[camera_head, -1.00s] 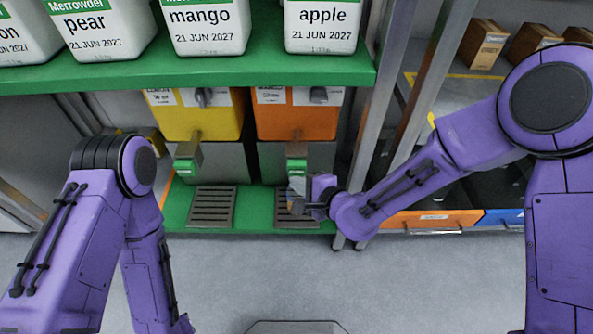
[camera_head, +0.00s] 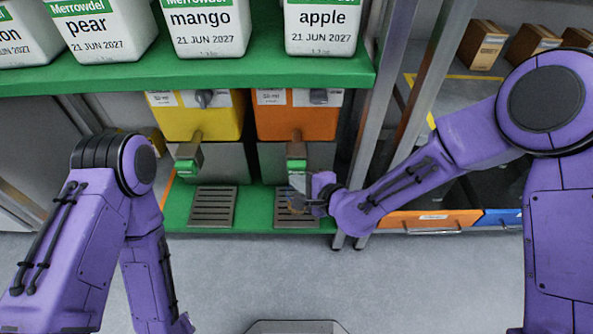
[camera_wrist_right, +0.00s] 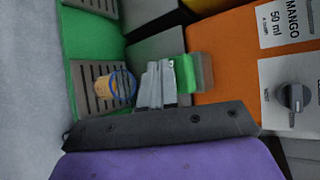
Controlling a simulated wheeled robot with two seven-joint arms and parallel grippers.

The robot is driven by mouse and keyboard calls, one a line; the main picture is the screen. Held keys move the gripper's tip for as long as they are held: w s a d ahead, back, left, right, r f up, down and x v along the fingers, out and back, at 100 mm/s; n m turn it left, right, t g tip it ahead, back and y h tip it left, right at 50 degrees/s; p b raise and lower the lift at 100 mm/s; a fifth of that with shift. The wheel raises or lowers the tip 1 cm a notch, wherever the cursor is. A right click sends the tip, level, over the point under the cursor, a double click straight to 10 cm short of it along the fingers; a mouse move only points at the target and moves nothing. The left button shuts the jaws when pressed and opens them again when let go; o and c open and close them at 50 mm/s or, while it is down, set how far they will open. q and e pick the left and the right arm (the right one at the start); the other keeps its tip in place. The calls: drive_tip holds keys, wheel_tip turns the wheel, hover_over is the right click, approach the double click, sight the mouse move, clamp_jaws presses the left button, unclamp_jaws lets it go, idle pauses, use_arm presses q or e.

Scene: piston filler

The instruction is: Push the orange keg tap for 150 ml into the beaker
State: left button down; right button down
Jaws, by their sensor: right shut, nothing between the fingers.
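The orange keg (camera_head: 296,120) stands under the green shelf, with a tap that has a green paddle (camera_head: 296,165). In the right wrist view, the orange keg (camera_wrist_right: 232,60) carries a label reading MANGO 50 ml and a grey dial (camera_wrist_right: 291,96). My right gripper (camera_head: 297,182) is shut and empty just below the paddle. In the right wrist view its fingertips (camera_wrist_right: 161,68) are close beside the green paddle (camera_wrist_right: 186,73); I cannot tell whether they touch. The beaker (camera_wrist_right: 122,84), with a blue rim and orange contents, stands on the drip grate by the fingers. My left gripper is out of view.
A yellow keg (camera_head: 195,118) with its own tap and drip grate (camera_head: 213,207) stands to the left. White containers labelled pear (camera_head: 107,35), mango and apple stand on the shelf above. Metal posts (camera_head: 372,130) rise right of the orange keg.

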drive_tip(key=shift+w, duration=0.7)
idle(0.6)
drive_tip(key=shift+s+p, duration=0.5)
drive_tip(key=shift+s, duration=0.65)
drive_tip(key=s, duration=0.5)
drive_tip(key=shift+p, duration=0.35)
idle(3.0)
